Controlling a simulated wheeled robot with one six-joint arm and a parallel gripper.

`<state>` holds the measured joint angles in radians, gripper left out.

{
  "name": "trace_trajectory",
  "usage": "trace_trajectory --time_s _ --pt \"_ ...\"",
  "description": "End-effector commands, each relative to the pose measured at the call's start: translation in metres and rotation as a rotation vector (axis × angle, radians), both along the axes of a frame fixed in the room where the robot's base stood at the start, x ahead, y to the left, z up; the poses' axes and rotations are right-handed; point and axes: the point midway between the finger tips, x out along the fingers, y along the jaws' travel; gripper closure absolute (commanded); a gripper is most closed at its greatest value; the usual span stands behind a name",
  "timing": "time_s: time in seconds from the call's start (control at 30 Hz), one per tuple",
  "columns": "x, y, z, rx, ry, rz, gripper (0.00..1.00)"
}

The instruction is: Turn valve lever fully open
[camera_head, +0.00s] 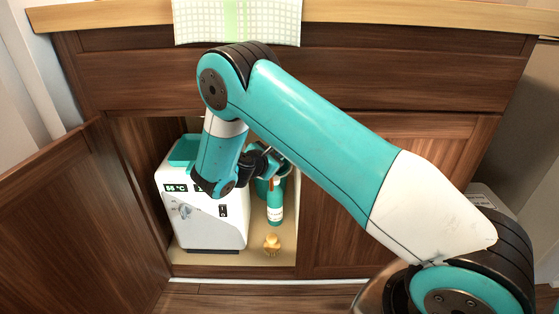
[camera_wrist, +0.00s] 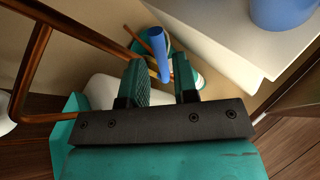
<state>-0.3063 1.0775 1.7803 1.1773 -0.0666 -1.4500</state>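A blue bar (camera_wrist: 160,46), which looks like the valve lever, stands at the fingertips in the wrist view. Its lower end shows in the gap between the fingers. My gripper (camera_wrist: 160,72) has two teal ribbed fingers, set apart, with a visible gap; I cannot tell whether either touches the bar. In the head view my gripper (camera_head: 268,163) reaches into the open cabinet, behind and right of my wrist. The lever cannot be made out there, and my arm hides much of that area. The valve body is not clearly visible.
A white appliance (camera_head: 206,220) with a display stands at the cabinet's left. A teal bottle (camera_head: 275,208) and small yellowish brush (camera_head: 272,243) are right of it. Copper pipe (camera_wrist: 30,62) runs left in the wrist view. The cabinet door (camera_head: 80,215) is open at left.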

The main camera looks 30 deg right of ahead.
Motion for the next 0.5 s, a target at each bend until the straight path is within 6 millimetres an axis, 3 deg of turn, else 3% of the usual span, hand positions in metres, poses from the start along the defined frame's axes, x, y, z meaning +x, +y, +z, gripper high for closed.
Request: trace_trajectory --time_s 0.2,0.5 --pt "0.014 -0.026 -0.013 0.001 -0.001 -0.002 0.73" --pt "0.017 -0.033 -0.014 0.001 0.0 0.0 0.73"
